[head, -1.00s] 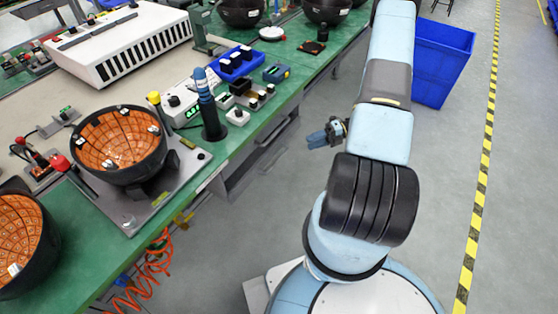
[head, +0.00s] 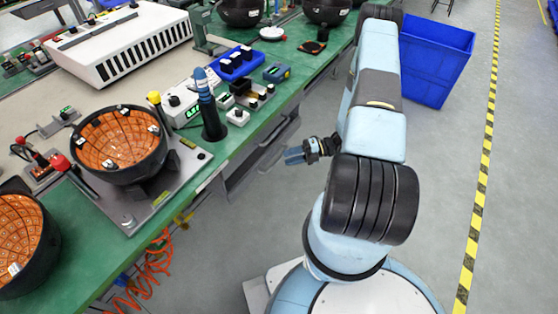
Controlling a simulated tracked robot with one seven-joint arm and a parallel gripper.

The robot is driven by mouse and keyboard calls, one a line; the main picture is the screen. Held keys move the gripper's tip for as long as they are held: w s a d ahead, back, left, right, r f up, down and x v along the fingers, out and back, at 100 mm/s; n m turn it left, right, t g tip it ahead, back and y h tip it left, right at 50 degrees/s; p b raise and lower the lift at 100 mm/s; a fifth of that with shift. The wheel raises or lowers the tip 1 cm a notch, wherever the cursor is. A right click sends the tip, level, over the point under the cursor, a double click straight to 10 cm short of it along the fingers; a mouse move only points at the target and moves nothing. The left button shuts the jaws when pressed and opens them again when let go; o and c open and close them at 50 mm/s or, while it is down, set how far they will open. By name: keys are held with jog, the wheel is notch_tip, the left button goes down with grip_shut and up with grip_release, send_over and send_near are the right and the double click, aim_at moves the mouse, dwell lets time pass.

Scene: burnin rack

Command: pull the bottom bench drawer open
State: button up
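The bench drawers (head: 248,172) show under the green bench edge, left of my arm, as a stack of grey fronts with handles. They look shut, and the lower fronts are partly hidden by the steep view. My gripper (head: 292,156) is to the right of the drawer fronts, its blue fingers pointing left toward them. A strip of floor shows between the fingers and the fronts, so it looks apart from them. I cannot tell whether the fingers are open or shut; nothing shows in them.
The green bench (head: 228,148) carries a blue bin (head: 236,66), a bowl with orange lining (head: 120,146) and small devices. Orange coiled hose (head: 150,268) hangs below it. A blue crate (head: 436,62) stands on the floor behind my arm. Grey floor is clear to the right.

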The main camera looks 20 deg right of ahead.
jog(key=shift+w+a+f, duration=0.15)
jog(key=shift+a, duration=0.9)
jog(key=shift+w+a+f, duration=0.1)
jog(key=shift+a+f, duration=0.05)
jog(key=shift+a, duration=0.85)
jog(key=shift+c, duration=0.5)
grip_shut()
